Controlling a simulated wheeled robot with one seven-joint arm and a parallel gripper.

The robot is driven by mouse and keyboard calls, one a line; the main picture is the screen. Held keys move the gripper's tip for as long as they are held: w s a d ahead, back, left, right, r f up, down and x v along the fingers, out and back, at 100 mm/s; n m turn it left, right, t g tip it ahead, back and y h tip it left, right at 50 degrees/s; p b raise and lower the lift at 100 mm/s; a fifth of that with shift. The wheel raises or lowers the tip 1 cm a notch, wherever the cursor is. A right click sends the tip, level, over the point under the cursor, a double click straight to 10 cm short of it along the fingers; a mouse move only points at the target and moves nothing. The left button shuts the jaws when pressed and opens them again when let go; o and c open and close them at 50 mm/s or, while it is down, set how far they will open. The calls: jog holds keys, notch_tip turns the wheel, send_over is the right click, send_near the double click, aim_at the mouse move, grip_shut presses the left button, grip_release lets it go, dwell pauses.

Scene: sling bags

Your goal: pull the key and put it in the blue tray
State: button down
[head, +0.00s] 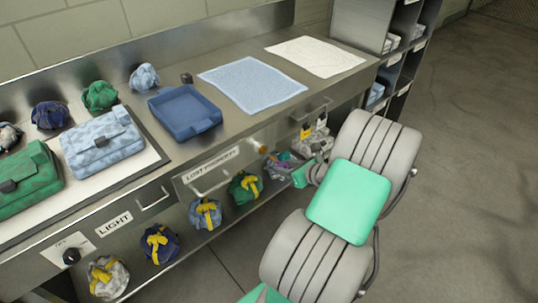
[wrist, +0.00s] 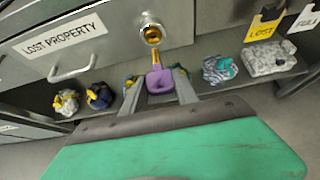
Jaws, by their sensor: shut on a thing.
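The key (wrist: 160,80) has a purple bow and a brass-coloured shaft. In the wrist view my gripper (wrist: 159,88) is shut on its bow. The shaft points at the round lock (wrist: 152,34) in the front of the lost property drawer (wrist: 62,38); I cannot tell whether its tip is still inside. In the head view my gripper (head: 302,174) is low in front of the counter, right of the brass lock (head: 261,148), and the key cannot be made out. The blue tray (head: 188,134) stands on the counter, up and left of my gripper, and looks empty.
A light blue cloth (head: 252,82) and a white sheet (head: 315,56) lie right of the tray. A pale blue bag (head: 102,142) and a green bag (head: 30,180) lie left of it. Several bundled bags, one green (head: 244,187), sit on the lower shelf.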

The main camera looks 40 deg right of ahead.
jog(key=s+p, duration=0.2)
jog(key=s, duration=0.2)
dwell(0.5)
